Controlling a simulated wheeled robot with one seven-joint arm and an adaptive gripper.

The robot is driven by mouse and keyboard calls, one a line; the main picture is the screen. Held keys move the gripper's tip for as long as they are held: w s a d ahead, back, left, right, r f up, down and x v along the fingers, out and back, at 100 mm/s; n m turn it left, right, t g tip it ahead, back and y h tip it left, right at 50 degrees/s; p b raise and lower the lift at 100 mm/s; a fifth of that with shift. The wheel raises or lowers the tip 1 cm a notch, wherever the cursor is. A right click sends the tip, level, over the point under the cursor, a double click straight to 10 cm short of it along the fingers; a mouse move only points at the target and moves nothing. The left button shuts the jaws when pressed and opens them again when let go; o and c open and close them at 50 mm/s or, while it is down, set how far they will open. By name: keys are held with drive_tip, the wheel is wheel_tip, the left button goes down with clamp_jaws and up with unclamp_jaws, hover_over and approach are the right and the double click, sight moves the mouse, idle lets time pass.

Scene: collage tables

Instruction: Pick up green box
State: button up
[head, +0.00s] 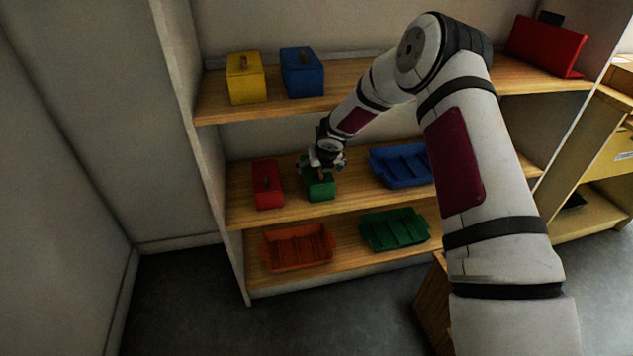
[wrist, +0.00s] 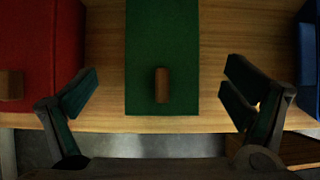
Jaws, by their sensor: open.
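The green box (head: 320,189) sits on the middle shelf, to the right of a red box. In the wrist view the green box (wrist: 162,50) fills the middle, with a brown wooden knob (wrist: 161,85) on its top. My gripper (head: 323,168) is over the green box and hides part of its top in the head view. In the wrist view my gripper (wrist: 160,90) is open, with one finger on each side of the box. A gap shows between each finger and the box, and the knob lies between the fingers.
The red box (head: 267,185) stands close on the left; it shows near the left finger in the wrist view (wrist: 38,60). A blue tray (head: 402,166) is on the right. Yellow (head: 246,78) and blue (head: 302,73) boxes stand above. Orange (head: 297,247) and green (head: 394,230) trays lie below.

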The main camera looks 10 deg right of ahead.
sight(317, 175)
drive_tip(key=b+x, duration=0.2)
drive_tip(key=x, duration=0.5)
drive_tip(key=shift+w+d+f, duration=0.1)
drive_tip(key=shift+w+f, duration=0.05)
drive_tip(key=shift+f, duration=0.1)
drive_tip(key=shift+r, duration=0.1)
drive_tip(key=c, duration=1.3)
